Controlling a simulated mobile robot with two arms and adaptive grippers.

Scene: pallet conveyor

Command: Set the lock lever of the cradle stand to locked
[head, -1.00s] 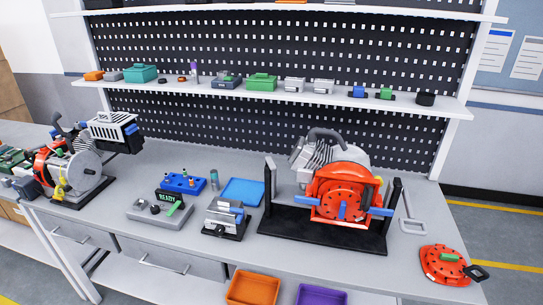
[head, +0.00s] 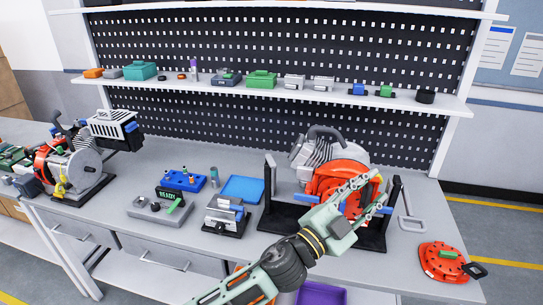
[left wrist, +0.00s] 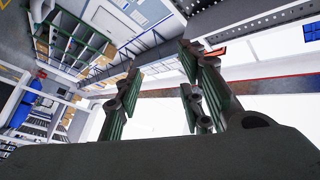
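The black cradle stand (head: 280,222) stands on the right half of the bench and carries a grey engine with a red-orange round cover (head: 330,178). A blue bar (head: 306,199) sticks out at the cover's left side. The other blue parts on the front and right are mostly covered by my left gripper (head: 376,190). I cannot make out the lock lever or its setting. The gripper's fingers are spread and empty, in front of the cover and right post; I cannot tell if they touch anything. The left wrist view shows the fingers (left wrist: 160,60) apart. My right gripper is out of view.
A grey hand tool (head: 410,222) and a red disc cover (head: 446,262) lie right of the stand. A small vise-like fixture (head: 226,216), a blue tray (head: 243,189) and a READY display box (head: 168,196) stand left. A purple bin (head: 322,294) is at the front.

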